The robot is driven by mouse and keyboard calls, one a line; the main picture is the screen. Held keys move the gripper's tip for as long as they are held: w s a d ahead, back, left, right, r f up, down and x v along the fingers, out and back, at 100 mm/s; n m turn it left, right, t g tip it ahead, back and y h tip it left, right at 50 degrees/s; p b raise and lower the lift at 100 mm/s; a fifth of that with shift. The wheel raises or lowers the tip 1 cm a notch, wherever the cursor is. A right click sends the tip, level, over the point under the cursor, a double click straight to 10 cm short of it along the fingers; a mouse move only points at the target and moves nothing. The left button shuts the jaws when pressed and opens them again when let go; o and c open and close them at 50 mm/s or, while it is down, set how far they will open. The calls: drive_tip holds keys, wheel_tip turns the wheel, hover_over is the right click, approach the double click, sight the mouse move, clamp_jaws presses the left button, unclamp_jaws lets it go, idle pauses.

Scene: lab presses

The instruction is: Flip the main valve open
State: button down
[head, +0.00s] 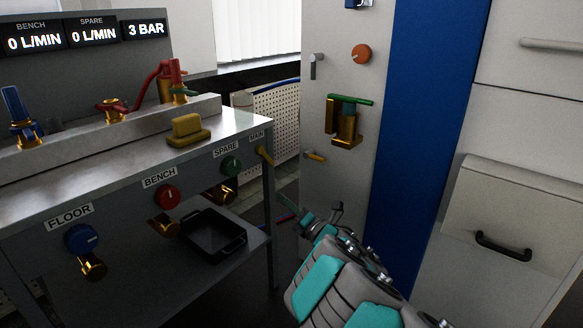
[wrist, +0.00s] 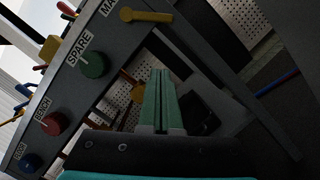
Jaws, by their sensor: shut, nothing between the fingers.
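The main valve's yellow lever (head: 264,155) is at the right end of the bench front, just below the MAIN label (head: 257,136). In the wrist view the lever (wrist: 148,16) is near the top. It runs right from its round pivot, beside a label cut off by the frame edge. My gripper (head: 286,202) is below and to the right of the lever in the head view, with its teal fingers pointing up and left. In the wrist view my gripper (wrist: 161,73) has its fingers together and empty, below the lever and apart from it.
Green SPARE (head: 231,166), red BENCH (head: 166,197) and blue FLOOR (head: 82,238) knobs line the bench front, with brass spouts below. A black tray (head: 211,235) lies on the lower shelf.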

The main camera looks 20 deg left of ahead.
sight(265, 156)
drive_tip(key=shift+a, duration=0.15)
drive_tip(key=w+a+r, duration=0.1)
drive_tip(key=w+a, duration=0.1)
drive_tip(key=w+a+r, duration=0.1)
drive_tip(key=w+a, duration=0.1)
drive_tip(key=w, duration=0.1)
drive_tip(key=w+a+r+p, duration=0.1)
drive_tip(key=w+a+r, duration=0.1)
drive_tip(key=w, duration=0.1)
drive_tip(key=shift+w+a, duration=0.25)
drive_tip(key=shift+a, duration=0.15)
idle(0.4)
drive_tip(key=shift+f+b, duration=0.2)
drive_tip(key=shift+b, duration=0.5)
